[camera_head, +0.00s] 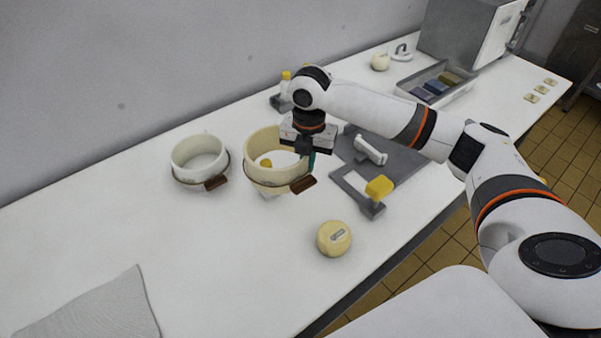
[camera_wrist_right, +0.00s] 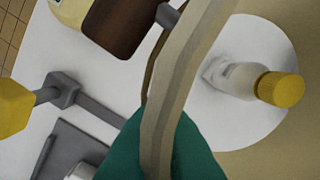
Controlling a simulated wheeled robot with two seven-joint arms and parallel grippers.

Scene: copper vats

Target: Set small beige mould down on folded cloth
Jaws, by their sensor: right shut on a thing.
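In the right wrist view the mould's wall (camera_wrist_right: 186,75) runs between the green fingertips (camera_wrist_right: 160,155). The mould appears raised off the table; its exact height is hard to tell. The folded cloth (camera_head: 95,310) lies flat and grey at the lower left, apart from the mould. My left gripper is out of view.
A paler ring mould (camera_head: 198,160) stands to the left. A yellow-capped bottle (camera_wrist_right: 245,80) shows through the held ring. A round cheese (camera_head: 334,238), grey board (camera_head: 400,160) and yellow-knobbed device (camera_head: 378,190) are nearby. The table between mould and cloth is clear.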

